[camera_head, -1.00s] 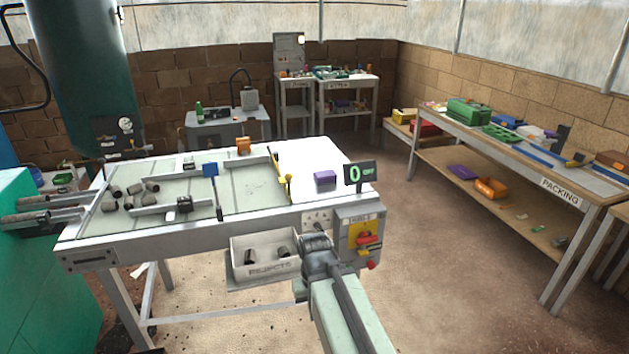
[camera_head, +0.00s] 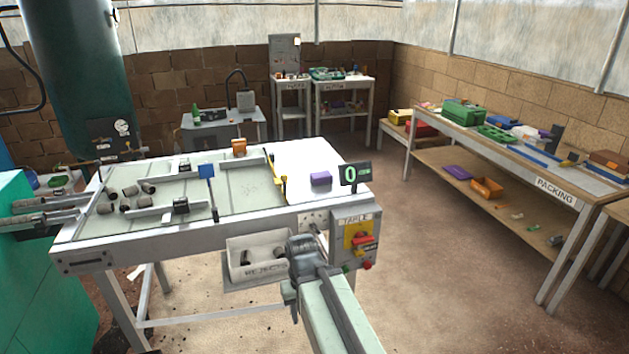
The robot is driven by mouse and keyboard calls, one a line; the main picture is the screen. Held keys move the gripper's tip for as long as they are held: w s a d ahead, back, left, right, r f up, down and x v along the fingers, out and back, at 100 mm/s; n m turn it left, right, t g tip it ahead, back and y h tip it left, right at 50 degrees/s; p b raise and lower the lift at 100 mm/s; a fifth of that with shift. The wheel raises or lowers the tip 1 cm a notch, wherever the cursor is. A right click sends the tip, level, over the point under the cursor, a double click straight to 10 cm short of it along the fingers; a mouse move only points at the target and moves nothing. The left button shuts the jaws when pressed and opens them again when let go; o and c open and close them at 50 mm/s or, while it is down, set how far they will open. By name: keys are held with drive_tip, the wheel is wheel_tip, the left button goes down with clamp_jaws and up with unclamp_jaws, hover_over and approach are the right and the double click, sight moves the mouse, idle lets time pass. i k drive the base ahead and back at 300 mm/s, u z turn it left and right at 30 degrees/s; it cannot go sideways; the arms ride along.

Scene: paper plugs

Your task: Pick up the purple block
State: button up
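The purple block (camera_head: 320,178) lies on the white right-hand part of the table (camera_head: 306,153), just left of the black display. It stands apart from my arm and nothing covers it. My arm reaches up from the bottom of the picture to the table's front edge. The dark end part of the arm, with my gripper (camera_head: 290,292), is in front of and below the table top, beside the rejects bin. The gripper is small and dark there, and its fingers cannot be made out. No thing can be seen held in it.
The black display (camera_head: 355,174) reads 0 beside the block. A yellow gate bar (camera_head: 278,170) stands left of it. The rejects bin (camera_head: 236,265) and control box (camera_head: 357,240) hang on the front. Grey plugs lie at left.

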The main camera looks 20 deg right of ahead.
sight(325, 178)
drive_tip(key=u, duration=3.95)
drive_tip(key=k, duration=2.5)
drive_tip(key=z, duration=1.7)
drive_tip(key=i, duration=1)
